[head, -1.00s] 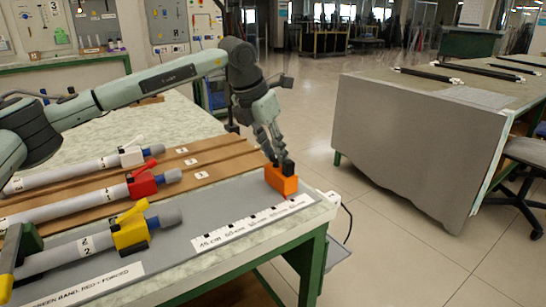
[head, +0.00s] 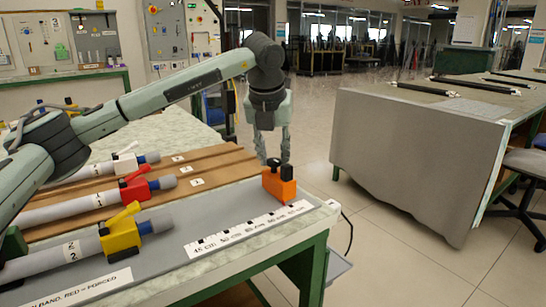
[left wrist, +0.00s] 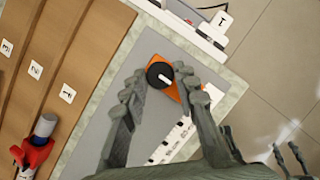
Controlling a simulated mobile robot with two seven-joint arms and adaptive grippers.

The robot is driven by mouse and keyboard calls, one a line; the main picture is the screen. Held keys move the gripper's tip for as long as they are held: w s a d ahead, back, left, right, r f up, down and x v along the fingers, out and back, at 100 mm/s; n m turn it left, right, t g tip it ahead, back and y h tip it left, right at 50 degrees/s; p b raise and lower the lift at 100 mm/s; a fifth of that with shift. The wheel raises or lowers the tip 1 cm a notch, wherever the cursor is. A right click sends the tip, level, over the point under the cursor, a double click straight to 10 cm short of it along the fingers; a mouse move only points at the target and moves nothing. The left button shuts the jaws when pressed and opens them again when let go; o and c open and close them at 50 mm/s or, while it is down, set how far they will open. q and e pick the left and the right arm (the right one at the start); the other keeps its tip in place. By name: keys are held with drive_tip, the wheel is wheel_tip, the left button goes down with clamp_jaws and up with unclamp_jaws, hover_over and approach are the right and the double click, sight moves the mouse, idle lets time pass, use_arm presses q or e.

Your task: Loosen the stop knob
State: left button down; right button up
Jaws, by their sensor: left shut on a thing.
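The orange stop block (head: 278,188) sits at the far right end of the grey strip on the bench, by the printed scale (head: 250,228). Its round black stop knob (head: 273,162) is on top; in the left wrist view the knob (left wrist: 159,76) has a white mark. My left gripper (head: 272,158) comes down upright at the block. In the left wrist view its two fingers (left wrist: 160,82) stand on either side of the knob, shut on it. The contact faces are partly hidden.
Grey rods with a yellow clamp (head: 121,234), a red clamp (head: 135,190) and a white clamp (head: 126,164) lie at left on the bench. Brown grooved boards (head: 212,168) lie behind the strip. A covered table (head: 420,160) with dark rods stands across the aisle.

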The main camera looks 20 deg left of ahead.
idle(0.4)
use_arm(q)
drive_tip(key=c, duration=1.2)
unclamp_jaws()
drive_tip(key=shift+o, duration=0.2)
drive_tip(key=shift+r, duration=0.1)
drive_tip(key=v, duration=1.2)
